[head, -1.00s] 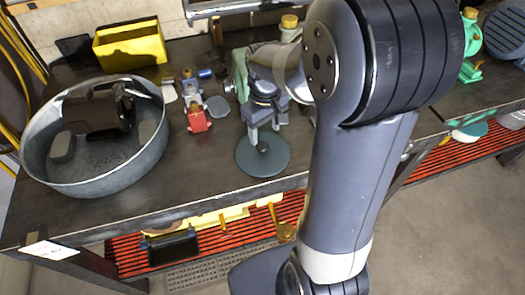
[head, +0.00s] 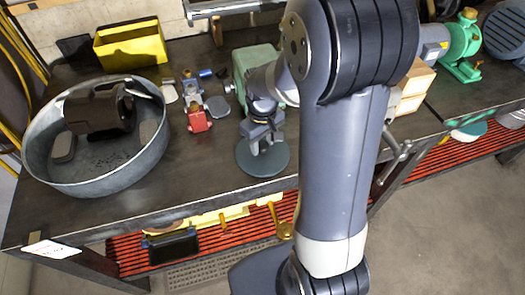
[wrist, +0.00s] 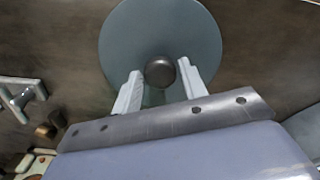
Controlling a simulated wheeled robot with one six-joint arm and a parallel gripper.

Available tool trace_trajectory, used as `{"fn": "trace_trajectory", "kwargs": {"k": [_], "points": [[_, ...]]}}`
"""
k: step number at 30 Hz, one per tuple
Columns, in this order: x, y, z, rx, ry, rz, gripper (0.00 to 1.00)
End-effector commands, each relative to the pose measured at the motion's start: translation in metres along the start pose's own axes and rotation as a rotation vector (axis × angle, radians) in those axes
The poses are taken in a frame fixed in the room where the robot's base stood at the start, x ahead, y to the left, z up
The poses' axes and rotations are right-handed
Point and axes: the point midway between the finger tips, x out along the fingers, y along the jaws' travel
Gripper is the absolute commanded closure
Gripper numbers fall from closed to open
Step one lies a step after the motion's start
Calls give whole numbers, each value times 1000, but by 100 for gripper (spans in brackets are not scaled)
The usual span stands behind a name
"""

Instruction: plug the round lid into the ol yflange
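The round lid (head: 280,166) is a flat dark teal disc lying near the front edge of the bench; it also shows in the wrist view (wrist: 120,38). A dark round knob (wrist: 160,72) stands at its middle. My gripper (head: 262,145) is low over the lid, and its two pale fingers (wrist: 158,78) stand either side of the knob. A narrow gap shows at the left finger, so it looks open. A green housing (head: 250,62) stands behind my wrist, partly hidden. I cannot tell which part is the flange the task names.
A metal tub (head: 95,185) with a dark motor (head: 95,110) stands on the left, a yellow bin (head: 130,45) behind it. A small red-and-grey part (head: 197,118) lies left of my gripper. A green pump (head: 460,45) and a wooden block (head: 415,82) are at the right.

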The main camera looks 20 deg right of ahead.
Motion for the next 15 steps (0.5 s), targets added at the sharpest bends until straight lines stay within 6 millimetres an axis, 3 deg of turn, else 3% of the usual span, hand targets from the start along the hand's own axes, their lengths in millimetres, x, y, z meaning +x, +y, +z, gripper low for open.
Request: {"fn": "trace_trajectory", "kwargs": {"k": [9,15], "points": [[0,0,0,0,0,0,86],[-1,0,0,0,1,1,86]]}}
